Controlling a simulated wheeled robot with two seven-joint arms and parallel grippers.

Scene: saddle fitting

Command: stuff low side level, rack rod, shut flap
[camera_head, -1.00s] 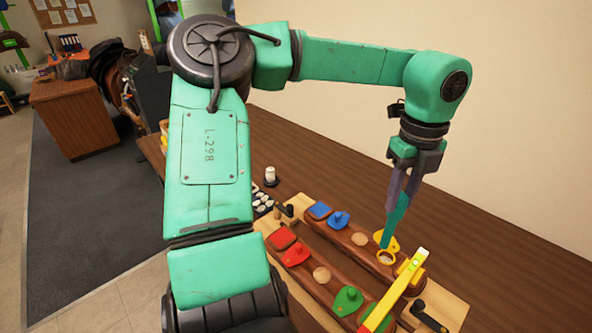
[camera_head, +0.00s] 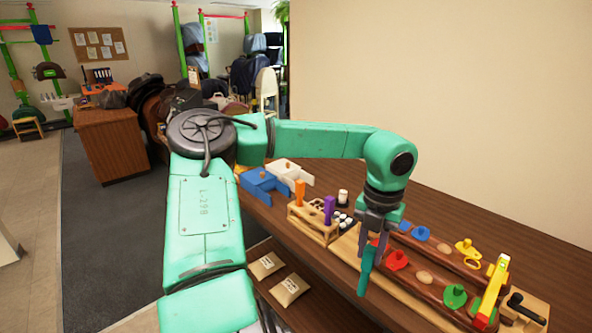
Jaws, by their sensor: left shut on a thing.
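My left gripper (camera_head: 373,238) is shut on a teal rod (camera_head: 366,268), which hangs down near the board's left end. The brown padded bars (camera_head: 430,290) lie on a pale wooden board and carry coloured flaps with knobs: red (camera_head: 397,260), blue (camera_head: 421,232), green (camera_head: 455,297) and yellow (camera_head: 466,247). The yellow flap seems turned aside from a yellow-rimmed opening (camera_head: 472,263). The yellow and red level (camera_head: 493,285) lies across the bars at the right; its reading is too small to tell. The wooden rack (camera_head: 312,223) holds an orange rod (camera_head: 300,192) and a purple rod (camera_head: 329,208). My right gripper is out of view.
A black crank handle (camera_head: 528,308) is at the board's right end. Blue (camera_head: 262,184) and white (camera_head: 290,173) blocky objects stand behind the rack. A white-topped jar (camera_head: 343,197) stands near small white pieces. Two pouches (camera_head: 290,288) lie on a lower shelf. The tabletop behind the board is clear.

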